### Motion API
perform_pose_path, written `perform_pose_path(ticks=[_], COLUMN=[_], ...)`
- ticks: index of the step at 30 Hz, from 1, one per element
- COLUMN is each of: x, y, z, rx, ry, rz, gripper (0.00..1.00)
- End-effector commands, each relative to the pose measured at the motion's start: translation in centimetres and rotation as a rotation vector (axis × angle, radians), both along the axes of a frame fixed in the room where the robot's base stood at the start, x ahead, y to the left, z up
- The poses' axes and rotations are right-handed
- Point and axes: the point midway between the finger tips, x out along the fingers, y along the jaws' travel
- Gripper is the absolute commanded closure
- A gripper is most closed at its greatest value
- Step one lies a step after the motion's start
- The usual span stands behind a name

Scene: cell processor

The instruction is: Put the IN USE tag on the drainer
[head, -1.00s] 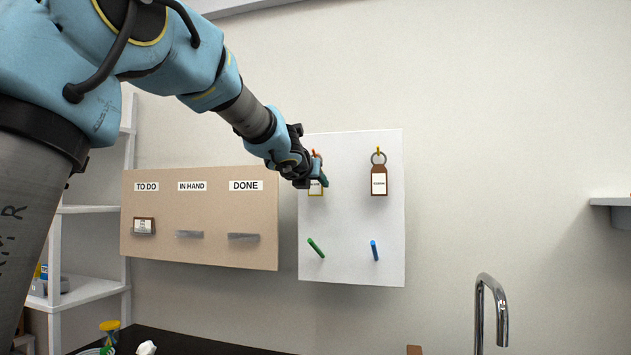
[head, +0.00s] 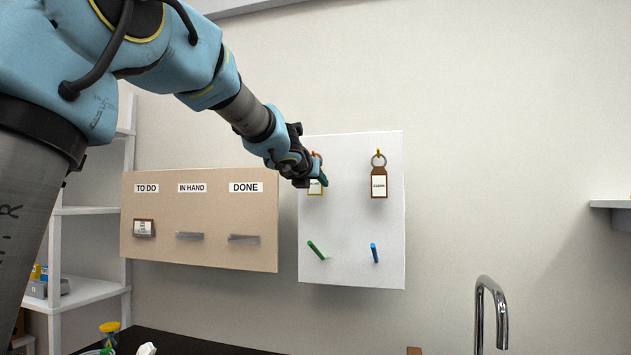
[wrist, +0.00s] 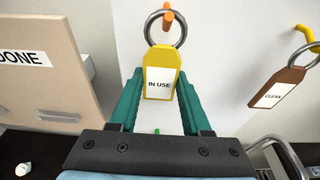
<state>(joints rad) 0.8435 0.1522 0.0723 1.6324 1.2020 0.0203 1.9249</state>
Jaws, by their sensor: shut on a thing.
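The IN USE tag (wrist: 160,75) is yellow with a white label and a metal ring. In the wrist view its ring hangs around an orange peg (wrist: 168,18) on the white board. My gripper (wrist: 160,90) has its green fingers shut on the tag's body from both sides. In the head view my gripper (head: 318,180) is at the board's upper left, covering part of the tag (head: 315,188). I cannot make out the drainer in any view.
A brown CLEAN tag (head: 379,182) hangs on a yellow peg to the right. Green (head: 316,250) and blue (head: 374,253) pegs below are empty. A tan TO DO/IN HAND/DONE board (head: 200,218) is at left. A tap (head: 490,305) stands at lower right.

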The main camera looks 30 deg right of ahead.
Motion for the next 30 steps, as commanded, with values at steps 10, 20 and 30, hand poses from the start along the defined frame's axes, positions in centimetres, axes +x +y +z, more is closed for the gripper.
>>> perform_pose_path(ticks=[10,20,30], x=[-0.1,-1.0,-1.2], y=[0.1,1.0,1.1], z=[0.5,1.5,1.5], rx=[0.000,-0.001,-0.001], ry=[0.000,0.001,0.001], rz=[0.000,0.000,0.000], gripper=[1.00,1.00,1.00])
